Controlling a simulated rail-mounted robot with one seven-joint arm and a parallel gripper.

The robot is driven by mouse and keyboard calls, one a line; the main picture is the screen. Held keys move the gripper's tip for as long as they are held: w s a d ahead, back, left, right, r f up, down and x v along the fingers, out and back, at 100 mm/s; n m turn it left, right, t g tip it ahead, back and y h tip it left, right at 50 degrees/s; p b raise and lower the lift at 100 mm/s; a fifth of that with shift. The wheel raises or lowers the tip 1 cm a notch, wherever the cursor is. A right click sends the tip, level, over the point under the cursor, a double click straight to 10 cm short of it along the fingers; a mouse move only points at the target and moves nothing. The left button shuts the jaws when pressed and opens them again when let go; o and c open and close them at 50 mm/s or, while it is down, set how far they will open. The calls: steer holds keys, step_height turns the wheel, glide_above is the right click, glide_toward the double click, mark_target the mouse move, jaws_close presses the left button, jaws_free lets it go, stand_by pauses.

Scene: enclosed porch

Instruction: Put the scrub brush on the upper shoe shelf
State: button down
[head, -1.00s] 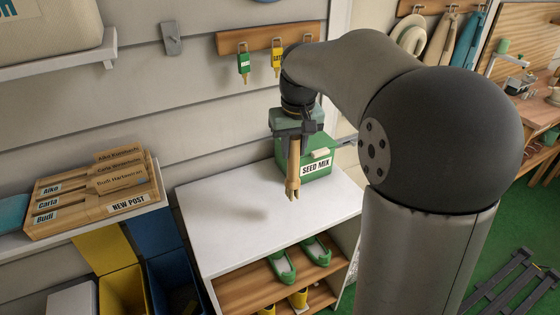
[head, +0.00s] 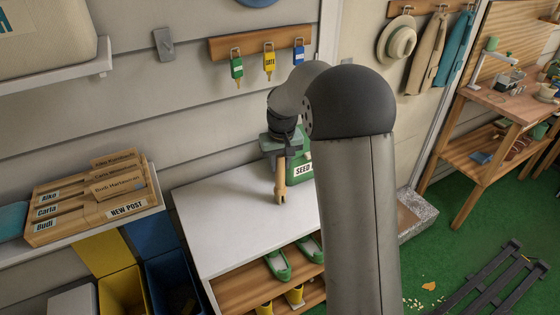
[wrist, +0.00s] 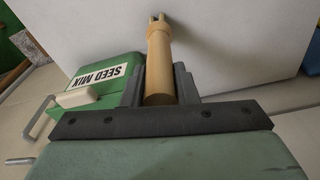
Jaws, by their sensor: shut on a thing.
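My gripper (head: 283,158) is shut on a wooden-handled tool (head: 280,186) with a short forked tip. It hangs tip down over the white top (head: 215,222) of the shoe rack; whether the tip touches is unclear. The wrist view shows the handle (wrist: 159,65) between the fingers and the prongs at the far end. The upper shoe shelf (head: 242,280), below the top, holds a pair of green shoes (head: 278,265). The lower level holds yellow boots (head: 294,296). I cannot make out a scrub brush for certain; the held tool shows no bristles.
A green seed mix tin (head: 302,172) stands on the rack top behind my gripper, partly hidden by my arm; its pale grip (wrist: 75,97) shows in the wrist view. Left are a mail sorter (head: 85,210) and bins (head: 120,285). The top's front left is clear.

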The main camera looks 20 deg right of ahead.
steer(key=c, duration=1.6)
jaws_free()
steer(key=shift+f, duration=0.15)
steer(key=o, duration=0.5)
steer(key=shift+c, duration=0.2)
steer(key=r, duration=0.4)
steer(key=s+r+b, duration=0.1)
steer(key=r, duration=0.7)
steer(key=shift+s+r, duration=0.2)
steer(key=shift+s, duration=0.05)
steer(key=s+a+f, duration=0.2)
steer(key=s, duration=1.4)
steer(key=shift+f, duration=0.2)
steer(key=shift+o, duration=0.3)
steer(key=s+f, duration=0.3)
steer(key=s, duration=0.5)
steer(key=s+a+f, duration=0.1)
steer(key=s+f, duration=0.3)
steer(key=s, duration=0.4)
steer(key=shift+s+f+g, duration=0.15)
steer(key=shift+f+g, duration=0.15)
steer(key=shift+g, duration=0.1)
